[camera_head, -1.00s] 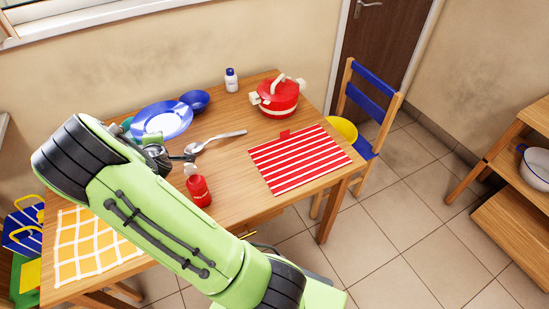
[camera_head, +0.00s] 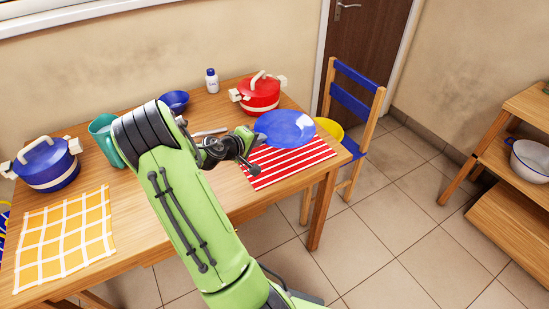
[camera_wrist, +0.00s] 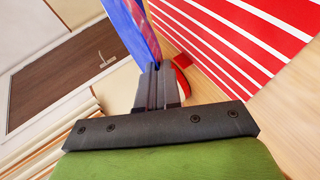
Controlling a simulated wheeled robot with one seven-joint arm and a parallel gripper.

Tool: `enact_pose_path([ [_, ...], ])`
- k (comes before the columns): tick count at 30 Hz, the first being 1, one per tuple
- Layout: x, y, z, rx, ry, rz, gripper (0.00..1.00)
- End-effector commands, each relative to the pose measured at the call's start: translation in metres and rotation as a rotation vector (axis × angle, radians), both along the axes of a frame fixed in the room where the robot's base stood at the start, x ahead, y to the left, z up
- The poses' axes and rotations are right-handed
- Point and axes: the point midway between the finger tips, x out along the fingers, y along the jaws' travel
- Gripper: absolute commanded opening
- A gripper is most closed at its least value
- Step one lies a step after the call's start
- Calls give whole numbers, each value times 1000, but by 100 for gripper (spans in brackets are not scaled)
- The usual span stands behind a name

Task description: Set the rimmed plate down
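The rimmed plate (camera_head: 285,128) is blue with a lighter patch at its right. In the head view it overlaps the back part of the red-and-white striped mat (camera_head: 292,164). My gripper (camera_head: 254,142) is at its left edge, its fingers mostly hidden by the wrist. In the wrist view the plate (camera_wrist: 136,22) stands out from the fingertips (camera_wrist: 158,72), which look shut on its rim, and the striped mat (camera_wrist: 240,38) lies to the right. The plate appears held above the mat; the exact gap cannot be told.
A red lidded pot (camera_head: 260,96) stands just behind the plate. A white bottle (camera_head: 211,81), blue bowl (camera_head: 174,100), teal jug (camera_head: 104,140), blue pot (camera_head: 48,166) and yellow checked cloth (camera_head: 64,238) are further left. A chair (camera_head: 352,108) stands at the table's right end.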

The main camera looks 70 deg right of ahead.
Motion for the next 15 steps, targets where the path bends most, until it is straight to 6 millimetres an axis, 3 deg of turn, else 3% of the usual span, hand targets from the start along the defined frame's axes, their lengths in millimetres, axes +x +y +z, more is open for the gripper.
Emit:
enact_pose_path([
  [1,0,0,-19,4,5,0,0],
  [3,0,0,-34,3,4,2,0],
  [12,1,0,-80,3,3,3,0],
  [15,1,0,-84,-1,1,5,0],
])
